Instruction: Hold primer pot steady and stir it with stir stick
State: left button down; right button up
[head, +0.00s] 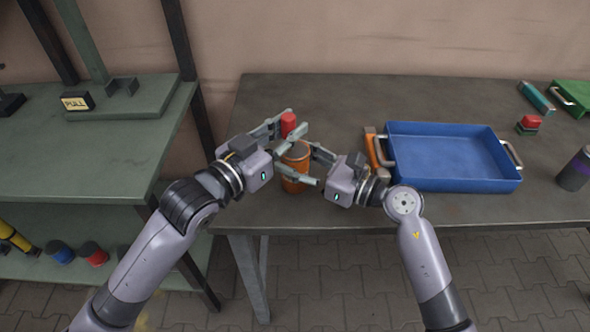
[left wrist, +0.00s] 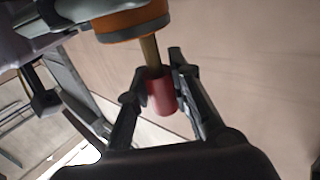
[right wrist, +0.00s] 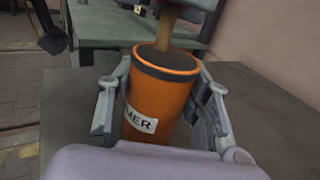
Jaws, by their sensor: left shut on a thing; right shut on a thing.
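The primer pot (head: 295,170) is an orange cup with a dark top, upright on the grey table. In the right wrist view the pot (right wrist: 158,98) shows a white label reading "MER". My right gripper (right wrist: 160,100) is shut around its sides; in the head view this gripper (head: 312,165) comes from the right. The stir stick has a red handle (head: 288,122) and a wooden shaft (left wrist: 151,52) that goes down into the pot's top. My left gripper (left wrist: 160,85) is shut on the red handle, above the pot. The stick's lower end is hidden inside the pot.
A blue tray (head: 450,184) with metal handles stands right of the pot. An orange object (head: 371,150) lies by its left handle. A dark can (head: 574,172), a red-topped item (head: 530,123) and a green case (head: 572,95) are farther right. A green bench (head: 110,150) stands at left.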

pick_arm(q)
jog(key=shift+r, duration=0.1)
jog(key=shift+r, duration=5.4)
pick_arm(e)
jog(key=o, duration=1.4)
